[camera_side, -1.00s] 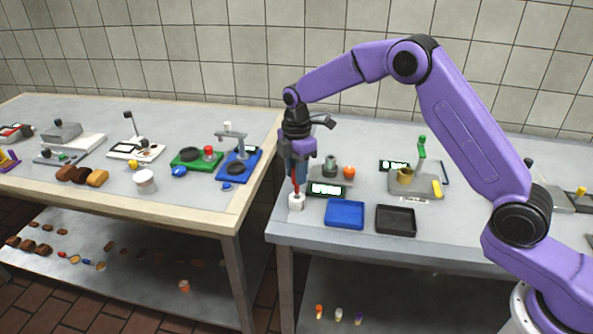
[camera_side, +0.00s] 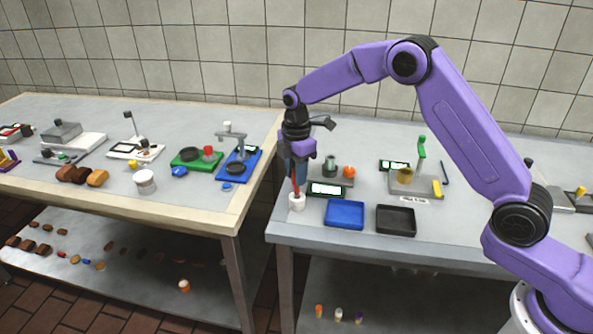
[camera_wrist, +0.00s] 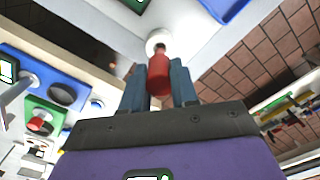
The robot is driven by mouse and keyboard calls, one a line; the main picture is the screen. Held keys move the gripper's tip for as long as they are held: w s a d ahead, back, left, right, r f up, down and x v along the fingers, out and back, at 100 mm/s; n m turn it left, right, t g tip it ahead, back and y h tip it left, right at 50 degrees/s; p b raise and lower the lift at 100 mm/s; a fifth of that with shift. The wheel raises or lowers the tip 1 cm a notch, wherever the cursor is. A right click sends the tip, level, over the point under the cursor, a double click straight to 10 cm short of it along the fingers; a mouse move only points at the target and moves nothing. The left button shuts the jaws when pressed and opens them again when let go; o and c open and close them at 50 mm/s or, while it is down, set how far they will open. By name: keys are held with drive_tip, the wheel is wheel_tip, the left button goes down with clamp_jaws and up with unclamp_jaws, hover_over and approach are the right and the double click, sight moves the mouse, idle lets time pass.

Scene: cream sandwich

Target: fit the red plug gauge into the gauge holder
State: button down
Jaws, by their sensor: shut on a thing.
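The red plug gauge (camera_wrist: 159,75) is between the fingers of my gripper (camera_wrist: 160,88) in the wrist view. In the side view my gripper (camera_side: 297,178) points down and is shut on the red plug gauge (camera_side: 295,188). A white round holder (camera_side: 297,202), which looks like the gauge holder, stands near the front left corner of the right table. The gauge's lower end is at the holder's top. In the wrist view the white holder (camera_wrist: 157,39) shows just beyond the gauge's tip. I cannot tell how deep the gauge sits in it.
A blue tray (camera_side: 345,214) and a black tray (camera_side: 396,220) lie right of the holder. A small display (camera_side: 327,190) stands behind the blue tray. A grey cylinder (camera_side: 330,167) and an orange knob (camera_side: 348,171) are further back. The table's left edge is close to the holder.

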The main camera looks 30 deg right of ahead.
drive_tip(key=shift+f, duration=1.9)
drive_tip(key=c, duration=0.8)
unclamp_jaws()
wheel_tip(320, 180, up, 18)
drive_tip(key=shift+f, duration=0.25)
